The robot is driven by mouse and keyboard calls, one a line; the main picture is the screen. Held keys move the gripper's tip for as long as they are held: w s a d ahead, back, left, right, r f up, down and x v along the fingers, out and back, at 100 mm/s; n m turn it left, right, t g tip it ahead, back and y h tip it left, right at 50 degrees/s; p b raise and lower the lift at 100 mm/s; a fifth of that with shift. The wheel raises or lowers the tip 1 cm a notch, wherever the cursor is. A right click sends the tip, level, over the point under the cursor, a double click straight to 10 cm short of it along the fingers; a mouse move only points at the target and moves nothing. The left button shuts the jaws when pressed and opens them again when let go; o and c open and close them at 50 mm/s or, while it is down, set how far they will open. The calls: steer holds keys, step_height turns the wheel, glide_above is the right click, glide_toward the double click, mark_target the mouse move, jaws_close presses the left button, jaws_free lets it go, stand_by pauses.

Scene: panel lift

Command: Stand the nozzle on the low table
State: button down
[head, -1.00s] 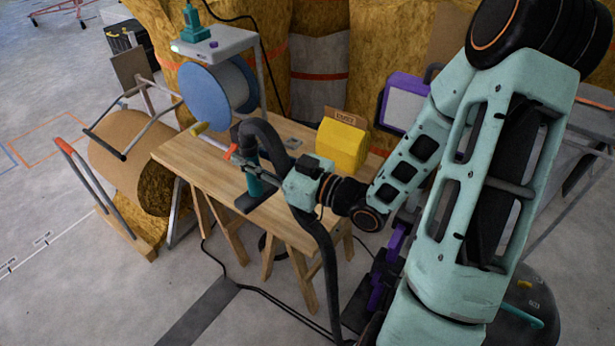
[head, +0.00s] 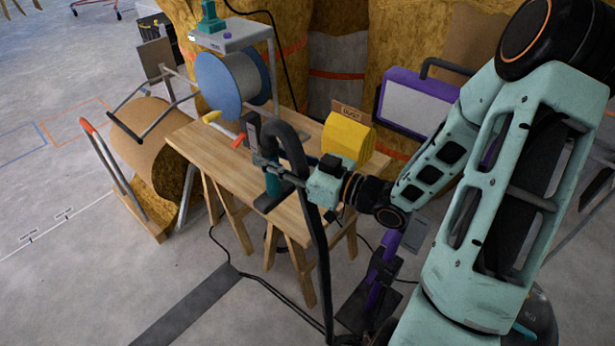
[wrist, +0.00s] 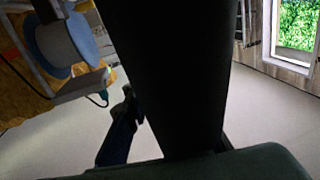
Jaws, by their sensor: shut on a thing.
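My gripper (head: 262,162) is shut on the nozzle, which has a teal body (head: 273,184) and a dark flat foot (head: 268,204). The nozzle is roughly upright, and a thick black hose (head: 318,235) loops from its top down to the floor. In the head view the nozzle overlaps the front part of the wooden table (head: 215,168), which stands on trestle legs. I cannot tell whether the foot touches it or is in front of it. In the wrist view a large black shape (wrist: 170,70) fills the middle and hides the fingertips.
A blue-sided spool (head: 225,85) stands at the table's back left, and a yellow block (head: 347,138) at its back right. A purple-framed panel (head: 415,103) is behind. A wrapped roll (head: 150,135) lies left of the table. A cable (head: 270,291) runs over the floor.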

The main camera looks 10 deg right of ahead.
steer(key=d, duration=0.1)
steer(key=w+d+f, duration=0.1)
steer(key=d, duration=0.1)
steer(key=d+f+b, duration=0.1)
steer(key=shift+w+d+f, duration=0.15)
steer(key=shift+w+d, duration=0.05)
steer(key=shift+w, duration=0.1)
steer(key=w+d+f+b, duration=0.1)
steer(key=d+f+b, duration=0.2)
steer(key=f, duration=0.5)
steer(key=shift+w+d+f, duration=0.2)
steer(key=shift+d+f, duration=0.05)
steer(key=shift+d, duration=0.4)
steer(key=shift+f+b, duration=0.15)
steer(key=shift+b, duration=0.15)
steer(key=c, duration=1.6)
jaws_free()
